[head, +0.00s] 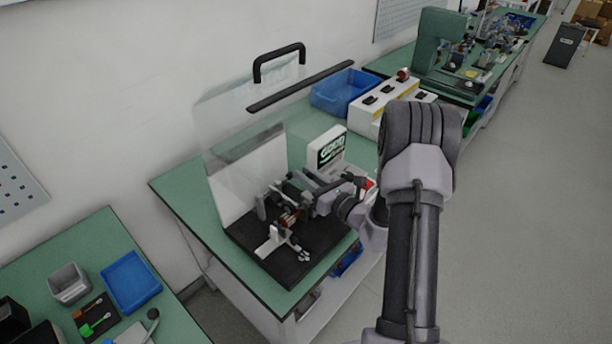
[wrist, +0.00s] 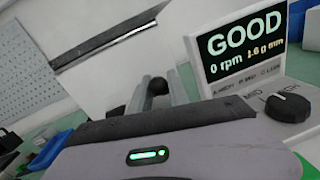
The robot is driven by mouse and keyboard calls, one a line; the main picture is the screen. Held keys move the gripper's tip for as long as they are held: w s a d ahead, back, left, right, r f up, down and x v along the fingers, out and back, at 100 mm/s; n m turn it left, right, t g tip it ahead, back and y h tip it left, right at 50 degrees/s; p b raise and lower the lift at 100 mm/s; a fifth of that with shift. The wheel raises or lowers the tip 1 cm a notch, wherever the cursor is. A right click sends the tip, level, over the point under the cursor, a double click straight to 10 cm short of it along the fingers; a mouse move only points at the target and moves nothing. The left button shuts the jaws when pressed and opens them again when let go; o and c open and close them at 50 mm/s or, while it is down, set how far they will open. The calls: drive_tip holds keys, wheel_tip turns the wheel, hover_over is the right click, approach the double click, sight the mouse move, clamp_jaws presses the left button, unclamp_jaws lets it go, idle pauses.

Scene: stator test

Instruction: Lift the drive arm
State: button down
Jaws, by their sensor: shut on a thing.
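My gripper (wrist: 158,92) is shut on a round dark knob (wrist: 158,85) in the wrist view. Its two grey fingers stand on either side of the knob, which looks like the end of the drive arm. The rest of the drive arm is hidden behind my gripper housing. In the head view my gripper reaches in from the right over the balancing machine (head: 290,250), whose dark base stands on the green bench. The parts around the fingertips are small and crowded there, so I cannot make out the drive arm's tilt.
The display (wrist: 245,40) reads GOOD and 0 rpm, close on the right of my gripper. A clear hood with a black handle (head: 279,60) stands raised behind the machine. A blue bin (head: 343,92) and a white switch box (head: 385,103) stand further back.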

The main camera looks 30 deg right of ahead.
idle(0.3)
drive_tip(key=r+g+p, duration=0.1)
drive_tip(key=r+p, duration=0.1)
drive_tip(key=p, duration=0.3)
drive_tip(key=shift+w+a, duration=0.1)
drive_tip(key=shift+w, duration=0.05)
drive_tip(key=p, duration=0.1)
drive_tip(key=g+p, duration=0.1)
drive_tip(key=p, duration=0.1)
drive_tip(key=shift+w+r+h, duration=0.15)
drive_tip(key=shift+w+h, duration=0.15)
drive_tip(key=shift+w, duration=0.05)
drive_tip(key=shift+w+a+g+p, duration=0.1)
drive_tip(key=shift+g+p, duration=0.2)
drive_tip(key=shift+p, duration=0.35)
drive_tip(key=shift+f, duration=0.35)
drive_tip(key=c, duration=1.3)
unclamp_jaws()
